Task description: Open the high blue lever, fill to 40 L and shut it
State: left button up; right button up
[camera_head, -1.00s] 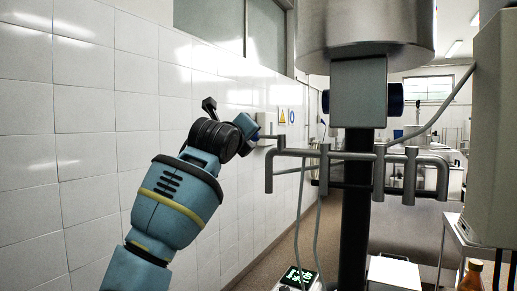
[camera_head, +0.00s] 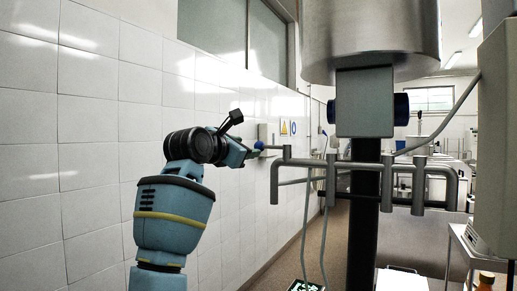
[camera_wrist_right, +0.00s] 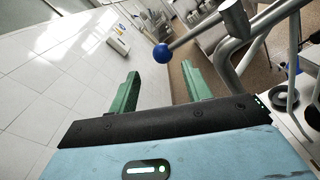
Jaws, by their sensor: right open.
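The blue ball of the lever (camera_head: 259,145) is at the left end of the pipe rack, at the tip of my right gripper (camera_head: 252,153). In the right wrist view the blue ball (camera_wrist_right: 162,53) sits on a metal rod that runs to the upper right. My right gripper (camera_wrist_right: 160,70) is open and empty there, its two green fingers apart. The ball appears between and just beyond the fingertips; I cannot tell whether they touch it. A display with green digits (camera_head: 304,286) is cut by the bottom edge; its number is unreadable. My left gripper is not in view.
A steel tank (camera_head: 370,40) hangs above a grey block with dark blue side knobs (camera_head: 401,109). The grey pipe rack (camera_head: 325,163) is close to the right of my gripper. A white tiled wall (camera_head: 90,120) is on the left. An orange bottle (camera_head: 486,282) is at lower right.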

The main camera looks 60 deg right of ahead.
aim_at(257, 146)
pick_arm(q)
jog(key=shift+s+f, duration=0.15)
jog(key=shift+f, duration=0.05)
pick_arm(e)
jog(key=m+g, duration=0.1)
jog(key=m, duration=0.2)
jog(key=m+g, duration=0.1)
jog(key=m, duration=0.2)
jog(key=shift+w+a+f+m, duration=0.1)
jog(key=shift+w+m, duration=0.05)
jog(key=shift+m, duration=0.25)
jog(key=shift+d, duration=0.4)
jog(key=d, duration=0.4)
jog(key=d+p, duration=0.1)
jog(key=d, duration=0.1)
jog(key=shift+s, duration=0.3)
jog(key=shift+d, duration=0.5)
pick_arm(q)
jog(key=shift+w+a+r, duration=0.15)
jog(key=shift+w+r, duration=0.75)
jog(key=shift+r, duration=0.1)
pick_arm(e)
grip_shut()
